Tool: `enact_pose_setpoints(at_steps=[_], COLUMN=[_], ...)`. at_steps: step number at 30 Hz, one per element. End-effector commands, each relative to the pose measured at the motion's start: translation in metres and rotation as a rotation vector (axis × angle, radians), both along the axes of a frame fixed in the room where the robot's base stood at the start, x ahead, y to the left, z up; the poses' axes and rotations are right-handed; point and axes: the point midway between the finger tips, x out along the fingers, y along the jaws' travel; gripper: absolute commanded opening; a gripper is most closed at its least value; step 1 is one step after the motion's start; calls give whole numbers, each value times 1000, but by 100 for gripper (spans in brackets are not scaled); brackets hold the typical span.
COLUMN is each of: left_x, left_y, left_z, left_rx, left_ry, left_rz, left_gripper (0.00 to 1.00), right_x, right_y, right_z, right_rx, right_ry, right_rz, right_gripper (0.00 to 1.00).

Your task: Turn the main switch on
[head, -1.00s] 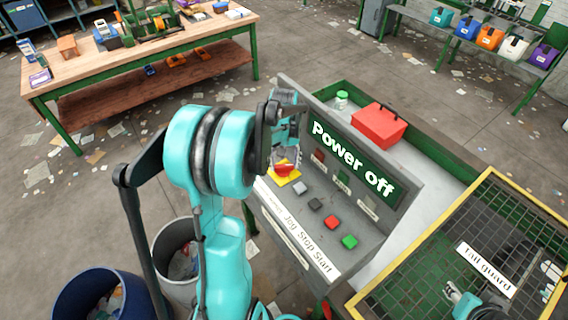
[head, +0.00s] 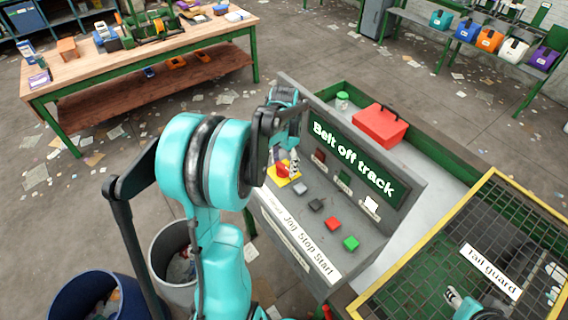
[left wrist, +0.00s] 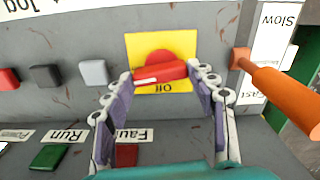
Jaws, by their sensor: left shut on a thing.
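The main switch (left wrist: 160,72) is a red rotary handle on a yellow plate (left wrist: 147,45), with an upside-down "Off" label at the plate's lower edge in the left wrist view. The handle lies nearly crosswise there, slightly tilted. My left gripper (left wrist: 162,76) has its fingers closed on the two ends of the handle. In the head view the switch (head: 282,171) is partly hidden by my left gripper (head: 287,160). The panel's display (head: 352,160) reads "Belt off track". My right gripper (head: 456,298) is partly seen at the lower right; its jaws are unclear.
Grey, black, red (head: 333,224) and green (head: 351,243) buttons sit on the panel beside the switch. An orange lever (left wrist: 285,92) stands close by in the left wrist view. A mesh tail guard (head: 420,265) is at the right, and bins (head: 100,292) stand at the lower left.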

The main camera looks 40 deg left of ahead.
Motion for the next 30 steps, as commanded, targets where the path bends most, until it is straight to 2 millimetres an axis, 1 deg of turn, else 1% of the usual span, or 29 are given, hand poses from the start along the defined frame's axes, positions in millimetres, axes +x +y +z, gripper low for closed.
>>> enact_pose_setpoints(at_steps=[6,12,27,28,30], left_x=[-1,-1,-1,-1,-1], left_y=[0,0,0,0,0], left_z=[0,0,0,0,0], left_rx=[0,0,0,0,0], left_ry=[0,0,1,1,1], left_rz=[-109,-162,-179,-179,-178], left_gripper=[28,28,28,62,78], right_x=[0,0,0,0,0], right_y=[0,0,0,0,0], right_z=[-2,-3,-3,-3,-3], right_rx=[0,0,0,0,0], right_ry=[0,0,0,0,0], right_rz=[0,0,0,0,0], right_gripper=[40,40,40,40,40])
